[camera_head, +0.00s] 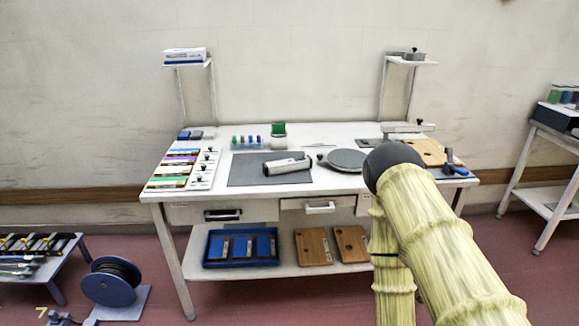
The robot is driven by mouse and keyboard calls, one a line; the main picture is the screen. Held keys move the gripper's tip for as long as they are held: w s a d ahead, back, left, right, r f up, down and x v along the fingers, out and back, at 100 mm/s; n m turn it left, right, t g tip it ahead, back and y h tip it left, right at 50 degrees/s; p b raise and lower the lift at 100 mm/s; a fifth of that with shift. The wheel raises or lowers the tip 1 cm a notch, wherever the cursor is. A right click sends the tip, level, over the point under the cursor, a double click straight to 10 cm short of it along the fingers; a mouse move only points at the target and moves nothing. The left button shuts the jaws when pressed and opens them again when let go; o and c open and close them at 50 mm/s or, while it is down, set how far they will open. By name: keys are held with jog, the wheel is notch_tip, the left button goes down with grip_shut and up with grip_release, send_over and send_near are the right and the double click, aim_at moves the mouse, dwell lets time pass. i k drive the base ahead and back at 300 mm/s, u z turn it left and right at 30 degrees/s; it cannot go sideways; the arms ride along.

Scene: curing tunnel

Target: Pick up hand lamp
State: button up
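A light grey and white cylindrical thing (288,166) lies on its side on the dark grey mat (245,171) on the workbench; it looks like the hand lamp. Nothing touches it from above. My arm shows at the right, in a pale yellow ribbed cover, with a dark rounded joint in front of the bench's right side. My gripper itself is not in view.
The white workbench (225,140) holds a row of coloured trays (175,168) at left, a round grey plate (346,160) right of the mat, and small bottles (247,142) behind. My arm hides part of the right side. A cable reel (110,280) stands on the floor at left.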

aim_at(280, 166)
jog(key=u, duration=0.65)
jog(key=i, duration=1.35)
jog(key=z, duration=0.7)
